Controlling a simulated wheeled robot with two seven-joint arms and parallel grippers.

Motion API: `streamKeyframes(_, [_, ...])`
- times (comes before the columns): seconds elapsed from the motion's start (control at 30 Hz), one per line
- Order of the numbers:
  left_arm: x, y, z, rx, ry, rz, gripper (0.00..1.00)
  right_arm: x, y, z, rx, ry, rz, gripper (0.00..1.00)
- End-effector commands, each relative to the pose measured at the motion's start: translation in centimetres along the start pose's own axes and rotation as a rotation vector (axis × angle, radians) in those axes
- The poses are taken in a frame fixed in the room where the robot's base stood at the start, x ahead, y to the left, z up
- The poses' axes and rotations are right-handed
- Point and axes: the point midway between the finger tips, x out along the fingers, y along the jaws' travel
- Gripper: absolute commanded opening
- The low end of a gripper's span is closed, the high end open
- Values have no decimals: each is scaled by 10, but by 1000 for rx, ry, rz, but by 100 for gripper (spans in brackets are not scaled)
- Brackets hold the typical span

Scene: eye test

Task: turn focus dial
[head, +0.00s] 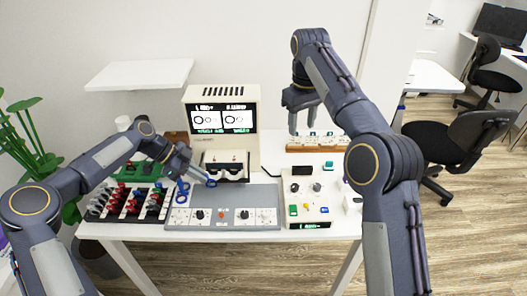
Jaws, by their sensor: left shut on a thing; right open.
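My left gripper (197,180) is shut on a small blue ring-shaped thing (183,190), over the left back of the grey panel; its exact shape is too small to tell. A second bit of blue shows at the gripper's right side. The grey panel (262,195) has a dark knob at front left (200,214) and another at front right (244,214). The cream control box (327,212) to the right has dark knobs (294,187) too. I cannot read which is the focus dial. My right gripper (303,122) is open and empty, above the back right of the table.
A cream machine with two screens (254,98) stands behind the grey panel. A rack of coloured handled pieces (110,212) is at left. A wooden rack (304,150) is below my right gripper. A plant and office chairs stand beyond the table (155,240).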

Motion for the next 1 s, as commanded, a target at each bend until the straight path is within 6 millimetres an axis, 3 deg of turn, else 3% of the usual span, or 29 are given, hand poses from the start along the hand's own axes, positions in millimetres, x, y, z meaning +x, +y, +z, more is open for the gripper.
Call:
streamKeyframes(0.17, [0,0,0,0,0,0,0,17,-20,-11,56,23,58,47])
streamKeyframes(0.3, [0,0,0,0,0,0,0,47,-40,-18,178,81,123,47])
streamKeyframes(0.43, [0,0,0,0,0,0,0,76,-49,-12,341,157,161,47])
streamKeyframes(0.7, [0,0,0,0,0,0,0,117,-43,23,665,309,164,47])
streamKeyframes(1.0, [0,0,0,0,0,0,0,135,-34,37,790,367,153,47])
